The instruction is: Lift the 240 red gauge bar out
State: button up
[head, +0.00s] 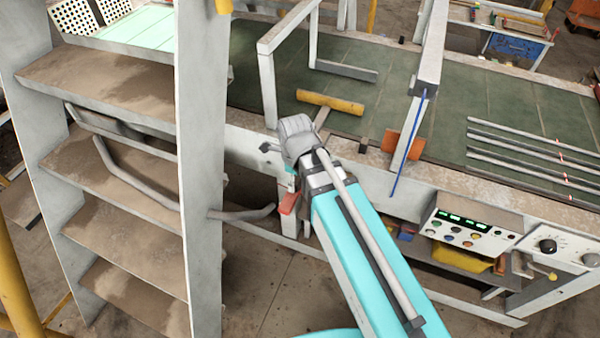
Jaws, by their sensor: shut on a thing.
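My turquoise arm reaches up from the bottom centre of the head view to a grey wrist joint, in front of the conveyor table's near edge. My gripper (291,191) is below this joint, largely hidden behind my arm, with only small parts showing. A short orange-red piece (288,203), which looks like the red gauge bar, shows right at it, tilted, against the table's pale front post. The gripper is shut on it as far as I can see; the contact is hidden. No 240 marking is readable.
A grey shelf rack (110,180) stands close on the left. A yellow roller (330,103) and several thin grey rods (535,150) lie on the green table. An orange plate (403,143) is by an upright frame. A control panel (470,225) is at right.

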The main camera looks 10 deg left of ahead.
aim_at(289, 199)
jog(key=shift+s+a, duration=0.25)
jog(key=shift+s, duration=0.6)
jog(key=shift+s+a, duration=0.25)
jog(key=shift+s, duration=0.6)
jog(key=shift+s+a, duration=0.25)
jog(key=shift+s, duration=0.6)
jog(key=shift+f, duration=0.1)
